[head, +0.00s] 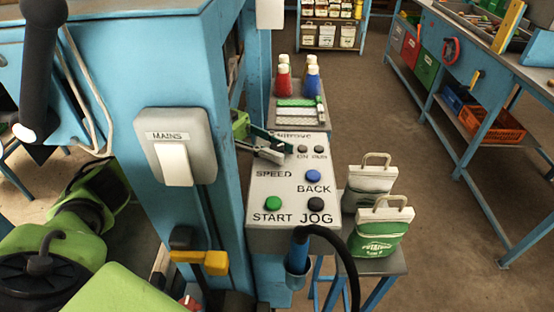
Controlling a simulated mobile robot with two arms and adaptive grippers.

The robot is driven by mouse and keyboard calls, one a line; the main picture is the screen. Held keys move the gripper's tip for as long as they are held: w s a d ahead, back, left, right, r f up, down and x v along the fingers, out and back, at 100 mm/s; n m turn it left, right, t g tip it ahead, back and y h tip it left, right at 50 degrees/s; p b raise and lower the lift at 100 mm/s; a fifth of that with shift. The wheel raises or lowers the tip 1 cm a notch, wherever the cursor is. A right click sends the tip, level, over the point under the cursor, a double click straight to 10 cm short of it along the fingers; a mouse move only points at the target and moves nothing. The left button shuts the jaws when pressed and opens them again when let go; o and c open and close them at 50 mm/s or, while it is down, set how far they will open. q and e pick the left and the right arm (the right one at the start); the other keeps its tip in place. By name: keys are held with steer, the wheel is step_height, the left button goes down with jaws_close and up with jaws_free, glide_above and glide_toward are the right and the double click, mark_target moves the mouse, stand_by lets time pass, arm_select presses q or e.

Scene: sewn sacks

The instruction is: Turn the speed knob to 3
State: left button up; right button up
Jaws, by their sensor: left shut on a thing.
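The grey control box (290,205) stands right of the blue machine frame. Its SPEED label (274,174) is on the upper left of the panel. My left gripper (272,150) reaches in from behind the blue post and is shut on the speed knob just above that label. The fingers cover the knob, so its pointer and the scale numbers cannot be read. My right gripper is not in view.
On the panel are a blue BACK button (313,177), a green START button (273,203) and a black JOG button (316,204). A MAINS switch (174,163) is on the blue post. Sewn sacks (380,232) stand right of the box.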

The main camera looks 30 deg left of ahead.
mark_target(272, 146)
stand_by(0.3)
arm_select(q)
steer(key=o, duration=1.1)
steer(key=shift+a, duration=0.1)
steer(key=shift+w+a, duration=0.2)
steer(key=shift+a, duration=1.6)
steer(key=shift+w+a, duration=0.15)
steer(key=shift+a, duration=1.65)
